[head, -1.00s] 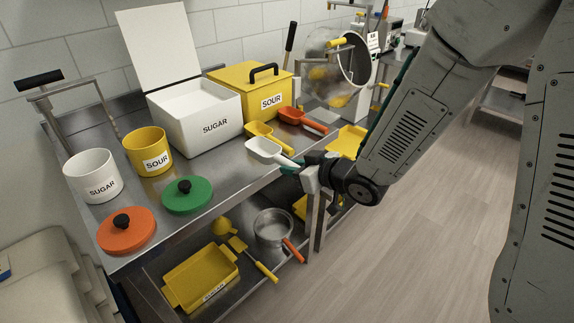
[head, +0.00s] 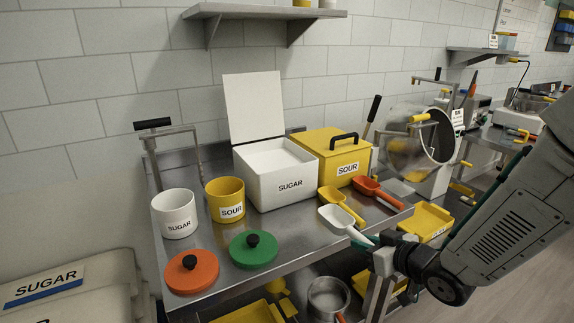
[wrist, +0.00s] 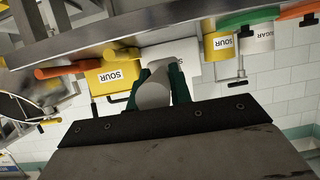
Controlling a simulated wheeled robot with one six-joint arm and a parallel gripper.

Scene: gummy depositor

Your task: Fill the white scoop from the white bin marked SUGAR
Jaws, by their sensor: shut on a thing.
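The white scoop (head: 337,219) is at the front edge of the steel counter, its bowl to the left of my gripper; I cannot tell whether it touches the counter. My gripper (head: 372,243) is shut on its handle. In the wrist view the pale scoop (wrist: 153,91) sits between the dark green fingers. The white bin marked SUGAR (head: 275,188) stands further back and left, its white lid (head: 254,105) raised upright behind it. White shows inside the bin, but its fill level is unclear. The scoop's contents cannot be made out.
A yellow SOUR bin (head: 345,160) with a black handle stands right of the sugar bin. Yellow (head: 335,198) and orange (head: 366,184) scoops lie behind the white scoop. White (head: 176,222) and yellow (head: 227,209) pots and orange (head: 191,272) and green (head: 254,252) lids occupy the left.

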